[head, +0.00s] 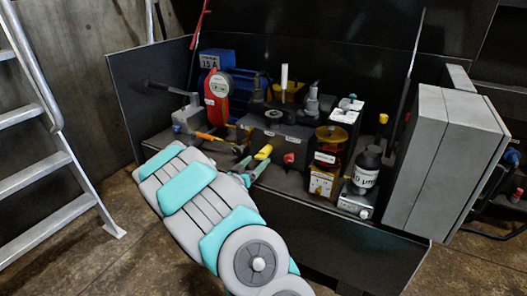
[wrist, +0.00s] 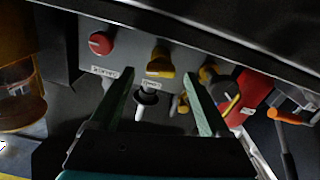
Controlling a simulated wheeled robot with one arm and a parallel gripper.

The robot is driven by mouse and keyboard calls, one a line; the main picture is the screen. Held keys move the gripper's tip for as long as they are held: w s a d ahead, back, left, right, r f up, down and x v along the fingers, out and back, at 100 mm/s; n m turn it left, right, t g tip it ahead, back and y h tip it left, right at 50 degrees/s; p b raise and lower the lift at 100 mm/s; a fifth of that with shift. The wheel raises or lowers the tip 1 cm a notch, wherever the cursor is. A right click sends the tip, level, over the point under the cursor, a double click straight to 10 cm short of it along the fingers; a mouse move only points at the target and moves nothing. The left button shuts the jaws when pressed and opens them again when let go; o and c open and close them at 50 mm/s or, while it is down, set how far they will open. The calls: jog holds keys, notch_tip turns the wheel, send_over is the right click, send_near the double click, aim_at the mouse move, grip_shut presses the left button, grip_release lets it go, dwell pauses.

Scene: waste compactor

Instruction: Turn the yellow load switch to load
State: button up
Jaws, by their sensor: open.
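The yellow switch (wrist: 158,62) sticks out from a grey panel (wrist: 130,45) in the wrist view, with a small label below it. A yellow part, apparently this switch, also shows in the head view (head: 263,152). My gripper (wrist: 159,77) is open, its two green fingers reaching toward the panel, one on either side of the yellow switch in the picture. I cannot tell whether they touch it. In the head view my gripper (head: 250,166) is at the front of the bench, partly hidden by my arm. The label's words and the switch's setting are unreadable.
A red button (wrist: 100,42) is left of the switch in the wrist view. A black-and-white knob (wrist: 147,98) shows between the fingers. Another yellow part (wrist: 210,72) is close to the right finger. An amber jar (head: 330,143) and dark bottle (head: 366,170) crowd the bench's right.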

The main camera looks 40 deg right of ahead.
aim_at(262, 155)
jog(key=shift+x, duration=3.3)
grip_shut()
